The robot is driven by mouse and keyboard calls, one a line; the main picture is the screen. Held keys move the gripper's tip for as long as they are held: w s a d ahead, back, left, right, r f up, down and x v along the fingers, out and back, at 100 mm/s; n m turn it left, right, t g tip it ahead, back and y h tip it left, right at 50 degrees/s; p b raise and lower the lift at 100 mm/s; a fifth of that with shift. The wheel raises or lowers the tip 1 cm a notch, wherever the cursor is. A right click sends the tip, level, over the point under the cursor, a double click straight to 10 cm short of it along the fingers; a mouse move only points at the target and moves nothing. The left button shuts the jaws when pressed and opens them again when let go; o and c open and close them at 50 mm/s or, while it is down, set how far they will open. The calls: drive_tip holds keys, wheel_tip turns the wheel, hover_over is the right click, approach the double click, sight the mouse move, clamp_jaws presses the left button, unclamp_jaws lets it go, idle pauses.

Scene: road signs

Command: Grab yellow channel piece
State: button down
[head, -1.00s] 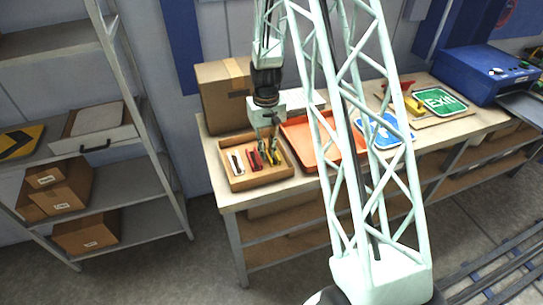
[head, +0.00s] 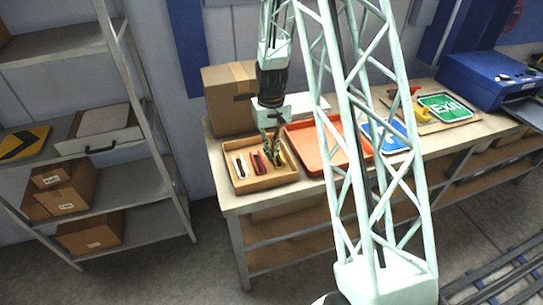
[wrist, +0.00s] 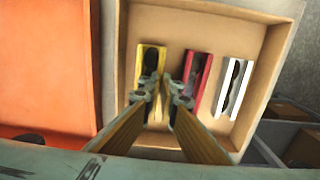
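The yellow channel piece (wrist: 150,68) lies in a shallow wooden tray (wrist: 205,14), leftmost of three channel pieces in the wrist view. A dark strip shows inside it. My gripper (wrist: 164,92) is open, fingers pointing down into the tray. Its left finger overlaps the near part of the yellow piece; its right finger is between the yellow and red pieces. I cannot tell whether either finger touches. In the head view, my gripper (head: 272,150) hangs over the right part of the tray and partly hides the yellow piece (head: 279,156).
The red channel piece (wrist: 197,80) is close beside the right finger; the white one (wrist: 234,86) lies farther right. An orange tray (head: 310,148) adjoins the wooden tray. A cardboard box (head: 228,110) stands behind. Road signs, including a green exit sign (head: 447,105), lie along the bench.

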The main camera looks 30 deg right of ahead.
drive_tip(key=shift+r, duration=4.45)
